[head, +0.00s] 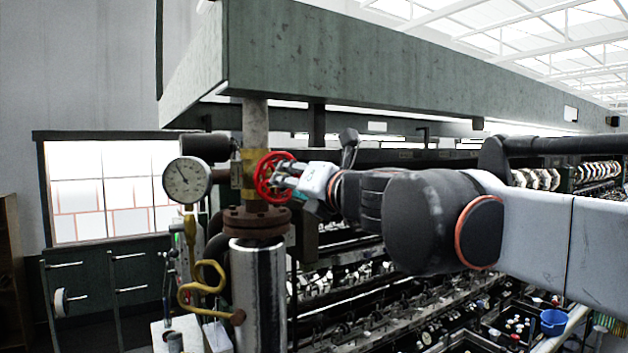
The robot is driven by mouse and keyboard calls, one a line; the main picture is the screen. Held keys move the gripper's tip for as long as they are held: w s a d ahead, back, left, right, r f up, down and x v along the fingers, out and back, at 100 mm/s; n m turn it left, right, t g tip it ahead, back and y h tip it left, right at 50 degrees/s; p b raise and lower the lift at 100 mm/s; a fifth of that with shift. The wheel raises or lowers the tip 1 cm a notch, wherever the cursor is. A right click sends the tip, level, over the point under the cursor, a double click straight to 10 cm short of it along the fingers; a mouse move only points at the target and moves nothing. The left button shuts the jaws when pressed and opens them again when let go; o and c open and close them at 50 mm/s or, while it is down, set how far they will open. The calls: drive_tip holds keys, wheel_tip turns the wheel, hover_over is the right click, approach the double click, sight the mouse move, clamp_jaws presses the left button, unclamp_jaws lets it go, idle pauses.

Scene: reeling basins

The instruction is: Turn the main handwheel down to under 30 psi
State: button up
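The red main handwheel (262,184) sits on a brass valve body (248,163) on the vertical pipe, left of the middle in the head view. My gripper (284,179) is at the wheel's right side, with its fingers at or just in front of the wheel. The fingers overlap the rim and spokes, so I cannot tell whether they are closed on it. A round white pressure gauge (187,180) faces me to the left of the valve. Its dark needle appears to point up and left; the numbers are too small to read.
A rusty flange (257,221) and a shiny metal pipe (258,300) stand below the valve. A bent yellow pipe (203,287) is at lower left. A large green beam (390,75) runs overhead. Reeling machinery fills the right, with a blue bucket (553,322) low down.

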drive_tip(key=n, duration=0.2)
drive_tip(key=w+a+n, duration=0.1)
drive_tip(key=n, duration=0.1)
drive_tip(key=w+n, duration=0.1)
drive_tip(key=n, duration=0.1)
drive_tip(key=shift+w+a, duration=0.2)
drive_tip(key=shift+a, duration=0.2)
drive_tip(key=shift+c, duration=0.3)
